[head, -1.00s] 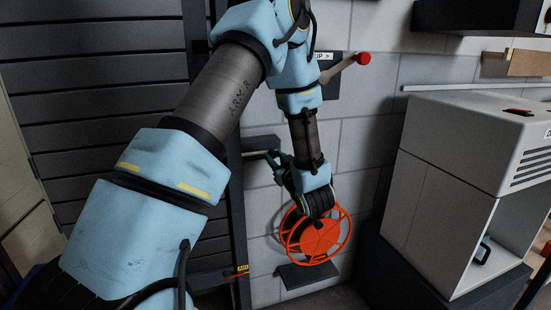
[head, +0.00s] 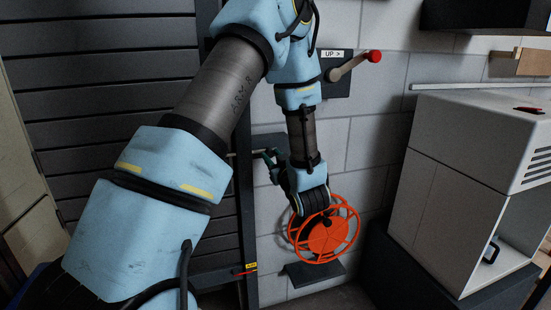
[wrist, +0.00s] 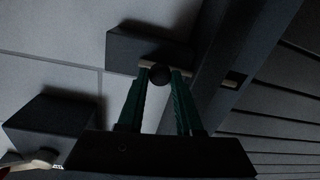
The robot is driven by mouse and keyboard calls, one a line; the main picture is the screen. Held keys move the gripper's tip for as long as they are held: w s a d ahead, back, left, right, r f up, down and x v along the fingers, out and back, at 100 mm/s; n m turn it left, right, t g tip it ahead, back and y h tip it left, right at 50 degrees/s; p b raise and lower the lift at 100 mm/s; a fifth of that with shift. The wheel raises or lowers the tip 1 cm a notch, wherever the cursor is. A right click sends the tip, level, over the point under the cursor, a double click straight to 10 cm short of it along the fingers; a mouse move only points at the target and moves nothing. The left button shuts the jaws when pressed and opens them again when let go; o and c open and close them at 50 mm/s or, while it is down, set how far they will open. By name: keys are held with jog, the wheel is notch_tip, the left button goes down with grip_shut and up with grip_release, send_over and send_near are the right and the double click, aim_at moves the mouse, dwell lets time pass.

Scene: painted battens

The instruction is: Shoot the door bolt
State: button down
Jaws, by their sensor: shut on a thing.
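The door bolt (wrist: 150,66) shows in the wrist view as a pale rod with a dark round knob (wrist: 160,75), by a dark block on the wall. A pale piece also shows in the dark door post (wrist: 231,79); whether it is the same rod I cannot tell. My gripper (wrist: 160,78) has its green fingers shut on the knob, one each side. In the head view my gripper (head: 268,156) is at the wall beside the post, and a thin rod (head: 240,154) runs left from it. My fingers partly hide the bolt.
A dark slatted door (head: 110,90) stands left. An orange reel (head: 325,235) hangs just below my wrist. A red-knobbed lever (head: 374,57) with an "UP" plate is above right. A white cabinet (head: 440,190) stands right. A small yellow-labelled latch (head: 250,268) is low on the post.

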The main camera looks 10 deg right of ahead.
jog(key=c, duration=0.6)
grip_release()
jog(key=shift+a, duration=0.25)
jog(key=s, duration=0.3)
jog(key=s+d+b, duration=0.1)
jog(key=s, duration=0.3)
jog(key=s+d, duration=0.1)
jog(key=s, duration=0.2)
jog(key=shift+s, duration=0.35)
